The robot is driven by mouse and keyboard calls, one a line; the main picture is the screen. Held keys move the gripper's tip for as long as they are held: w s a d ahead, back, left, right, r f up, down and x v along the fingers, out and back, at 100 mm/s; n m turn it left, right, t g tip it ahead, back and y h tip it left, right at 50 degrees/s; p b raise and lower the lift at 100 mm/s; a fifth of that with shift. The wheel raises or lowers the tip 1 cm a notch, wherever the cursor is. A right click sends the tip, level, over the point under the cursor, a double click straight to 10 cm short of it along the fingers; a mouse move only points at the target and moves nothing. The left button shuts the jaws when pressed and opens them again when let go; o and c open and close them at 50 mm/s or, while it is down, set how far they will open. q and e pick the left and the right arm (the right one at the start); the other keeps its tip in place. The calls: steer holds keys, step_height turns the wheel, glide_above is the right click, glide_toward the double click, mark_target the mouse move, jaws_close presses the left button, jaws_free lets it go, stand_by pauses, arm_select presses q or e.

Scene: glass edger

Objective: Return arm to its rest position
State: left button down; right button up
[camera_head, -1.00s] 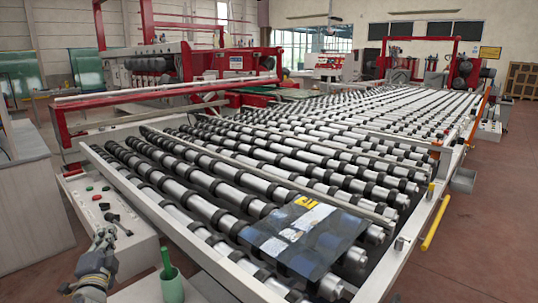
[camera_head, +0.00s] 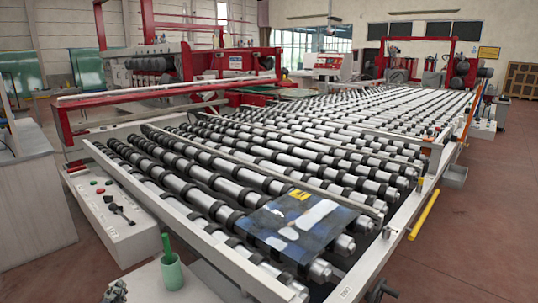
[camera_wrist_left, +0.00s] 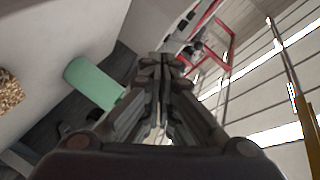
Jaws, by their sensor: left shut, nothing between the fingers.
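My left gripper (camera_head: 115,292) shows only as its tip at the bottom left edge of the head view, left of the green cup (camera_head: 172,272). In the left wrist view its fingers (camera_wrist_left: 165,65) are together with nothing between them. The rest of the left arm is out of the head view. A small dark part (camera_head: 380,290) at the bottom right edge of the head view looks like the tip of my right gripper; its fingers cannot be made out.
The green cup stands on a light surface (camera_head: 205,290). A dark glass pane with a yellow label (camera_head: 295,228) lies on the roller conveyor (camera_head: 230,170). A control panel (camera_head: 115,210) with buttons is at the left. Open floor (camera_head: 470,240) lies at the right.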

arm_select(q)
steer(key=s+d+f+n+g+h, duration=0.2)
steer(key=s+d+f+g, duration=0.1)
steer(key=s+d+f, duration=0.4)
steer(key=s+d+f+n+g+h, duration=0.1)
steer(key=s+d+f+g, duration=0.25)
steer(key=s, duration=0.65)
steer(key=s+d+f+n+g+h, duration=0.15)
steer(key=s+d, duration=0.25)
steer(key=s, duration=0.4)
steer(key=s+d+f+g+h, duration=0.1)
steer(key=s+d+g+h, duration=0.2)
steer(key=s, duration=0.5)
step_height(320, 180, down, 28)
steer(key=s+d+g+y+b, duration=0.1)
steer(key=s+b, duration=0.1)
steer(key=b, duration=0.1)
steer(key=s+a+f+b, duration=0.1)
steer(key=s+f, duration=0.7)
steer(key=f, duration=0.2)
steer(key=s+a+f+g+b, duration=0.1)
steer(key=s+f+b, duration=0.1)
steer(key=s+f, duration=0.7)
steer(key=shift+a+f+b, duration=0.3)
steer(key=shift+a+f, duration=0.05)
steer(key=shift+f, duration=0.6)
arm_select(e)
step_height(320, 180, down, 7)
steer(key=s, duration=0.1)
steer(key=shift+r, duration=0.15)
